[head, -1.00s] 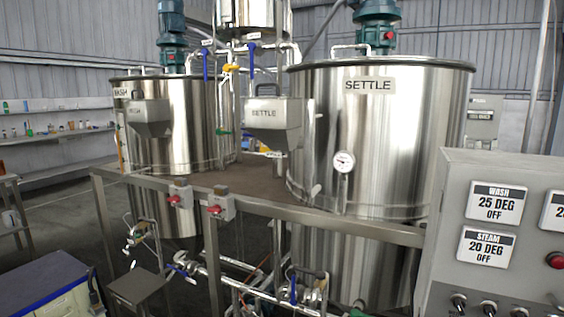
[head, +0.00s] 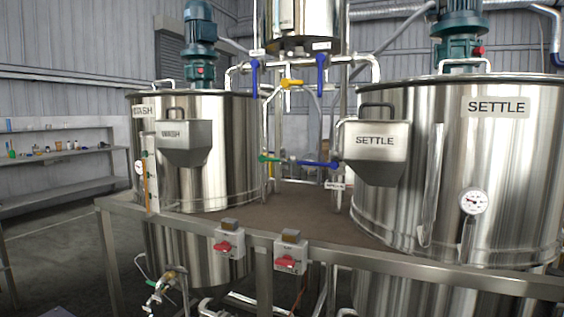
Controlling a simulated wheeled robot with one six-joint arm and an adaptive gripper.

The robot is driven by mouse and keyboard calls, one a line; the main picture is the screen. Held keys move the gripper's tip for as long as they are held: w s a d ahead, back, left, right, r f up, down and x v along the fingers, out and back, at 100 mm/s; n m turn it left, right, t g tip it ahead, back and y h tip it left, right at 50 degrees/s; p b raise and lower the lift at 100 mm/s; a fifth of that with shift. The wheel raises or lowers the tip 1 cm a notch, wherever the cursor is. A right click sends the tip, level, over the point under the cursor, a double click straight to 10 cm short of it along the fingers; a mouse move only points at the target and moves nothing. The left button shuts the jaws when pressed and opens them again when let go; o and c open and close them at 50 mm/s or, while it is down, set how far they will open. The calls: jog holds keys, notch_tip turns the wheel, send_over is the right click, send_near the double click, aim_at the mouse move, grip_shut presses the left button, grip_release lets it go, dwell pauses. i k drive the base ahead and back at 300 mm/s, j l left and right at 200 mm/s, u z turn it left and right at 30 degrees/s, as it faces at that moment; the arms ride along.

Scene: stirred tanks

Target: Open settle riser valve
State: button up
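The steel settle tank (head: 400,215) stands at right, with a SETTLE plate (head: 498,107) and a SETTLE hopper (head: 378,150) on its side. Between the tanks is pipework with several lever valves. A blue lever (head: 321,76) hangs down near the settle side, and another blue lever (head: 254,77) hangs to its left. A yellow lever (head: 292,83) lies roughly level between them. Lower down, a green lever (head: 268,159) and a blue lever (head: 318,164) lie roughly level. Small tags by the valves are too small to read, so I cannot tell which is the settle riser valve. My gripper is not in view.
The wash tank (head: 225,140) stands at left with its hopper (head: 186,142). A steel rail (head: 400,267) crosses in front and carries two boxes with red switches, left (head: 228,243) and right (head: 291,255). More pipework (head: 165,285) sits below. Open floor (head: 50,250) shows at left.

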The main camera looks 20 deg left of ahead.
aim_at(315, 164)
jog(key=i+j, duration=0.1)
jog(key=j, duration=0.3)
jog(key=i+j, duration=0.1)
jog(key=j, duration=0.3)
jog(key=i+j, duration=0.15)
jog(key=j, duration=0.3)
jog(key=i+j, duration=0.1)
jog(key=j, duration=0.3)
jog(key=i+j, duration=0.1)
jog(key=j, duration=0.85)
jog(key=k, duration=0.65)
